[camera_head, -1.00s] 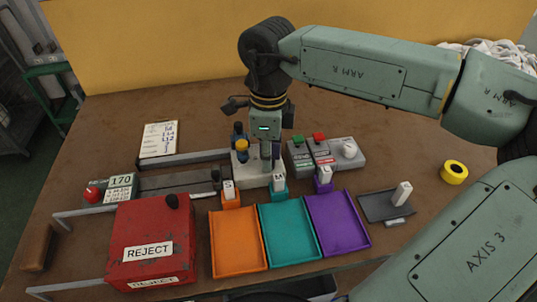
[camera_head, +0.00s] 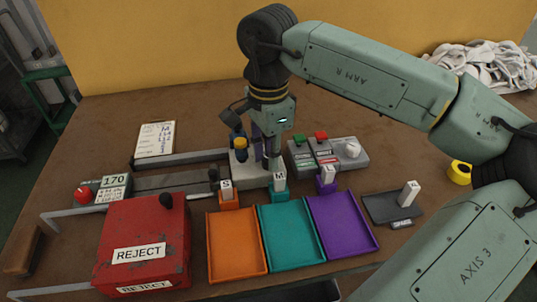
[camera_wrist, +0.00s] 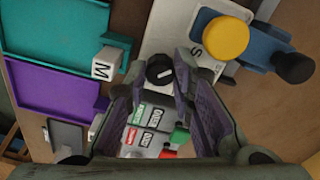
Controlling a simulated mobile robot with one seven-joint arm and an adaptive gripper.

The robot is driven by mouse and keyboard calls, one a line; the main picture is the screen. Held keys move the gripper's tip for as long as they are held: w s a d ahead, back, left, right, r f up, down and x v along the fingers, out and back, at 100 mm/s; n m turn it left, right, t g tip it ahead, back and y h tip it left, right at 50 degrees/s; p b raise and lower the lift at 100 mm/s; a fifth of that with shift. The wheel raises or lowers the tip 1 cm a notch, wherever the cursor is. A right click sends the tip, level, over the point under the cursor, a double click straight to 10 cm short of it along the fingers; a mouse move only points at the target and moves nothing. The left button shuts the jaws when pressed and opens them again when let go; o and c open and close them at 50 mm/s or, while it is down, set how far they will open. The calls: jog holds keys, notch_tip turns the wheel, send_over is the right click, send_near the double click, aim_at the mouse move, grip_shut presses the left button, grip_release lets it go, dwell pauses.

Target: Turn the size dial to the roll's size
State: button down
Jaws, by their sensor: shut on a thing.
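The size dial (camera_wrist: 160,70) is a black round knob with a white pointer line, on a pale plate in the wrist view. A printed S (camera_wrist: 195,52) shows beside it; the other marks are hidden or too small to read. My gripper (camera_wrist: 158,80) has its two purple-grey fingers on either side of the knob, shut on it. In the head view my gripper (camera_head: 268,160) points down over the pale machine base (camera_head: 241,172), and the arm hides the dial there. A clipboard (camera_head: 154,139) with handwriting lies at the back left.
Orange (camera_head: 236,242), teal (camera_head: 291,236) and purple (camera_head: 342,224) trays stand in front with white size blocks behind. A red REJECT box (camera_head: 145,245) is left. A grey box with green and red buttons (camera_head: 321,136) and a white knob stands right. Yellow tape (camera_head: 459,172) lies far right.

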dwell(0.4)
jog(key=c, duration=1.4)
grip_release()
jog(key=shift+o, duration=0.2)
notch_tip(320, 180, up, 12)
